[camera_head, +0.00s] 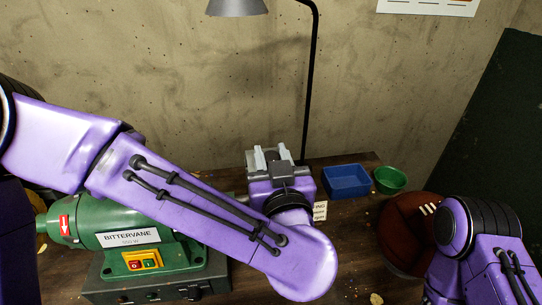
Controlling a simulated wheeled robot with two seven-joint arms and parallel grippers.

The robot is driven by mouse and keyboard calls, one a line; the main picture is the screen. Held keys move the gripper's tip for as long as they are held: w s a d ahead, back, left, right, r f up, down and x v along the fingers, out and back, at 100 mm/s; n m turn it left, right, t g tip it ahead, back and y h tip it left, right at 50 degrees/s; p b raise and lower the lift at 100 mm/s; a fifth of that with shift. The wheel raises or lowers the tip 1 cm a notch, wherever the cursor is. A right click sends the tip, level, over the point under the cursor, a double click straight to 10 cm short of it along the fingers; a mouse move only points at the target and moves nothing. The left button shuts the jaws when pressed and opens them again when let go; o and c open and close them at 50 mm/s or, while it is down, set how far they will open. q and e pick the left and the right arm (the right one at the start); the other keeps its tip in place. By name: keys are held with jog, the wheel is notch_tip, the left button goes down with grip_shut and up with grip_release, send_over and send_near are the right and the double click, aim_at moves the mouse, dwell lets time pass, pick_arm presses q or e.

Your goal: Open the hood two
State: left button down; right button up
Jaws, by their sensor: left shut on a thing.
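A green machine (120,237) labelled BITTERVANE stands at the lower left on a grey base (205,284). My left arm crosses in front of it and hides its right side. No hood can be clearly made out. My left gripper (271,158) is right of the machine, near the table's back edge, its pale fingers pointing away toward the wall. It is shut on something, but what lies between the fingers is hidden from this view. My right arm shows at the lower right, but its gripper is not in view.
A lamp with a grey shade (237,7) and black post (311,80) stands behind my left gripper. A blue bin (346,181), a green bowl (390,179) and a brown leather ball (400,232) with white laces are to the right. Bare wooden table (345,245) lies between.

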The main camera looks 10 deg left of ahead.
pick_arm(q)
jog(key=shift+w+r+p, duration=0.15)
jog(key=shift+r+p, duration=0.2)
jog(key=w+a+r+g+p, duration=0.1)
jog(key=w+a+r+p, duration=0.2)
jog(key=w+p, duration=0.6)
jog(key=shift+w+r+p, duration=0.15)
jog(key=shift+r+p, duration=0.65)
jog(key=shift+r, duration=0.15)
jog(key=shift+a, duration=0.1)
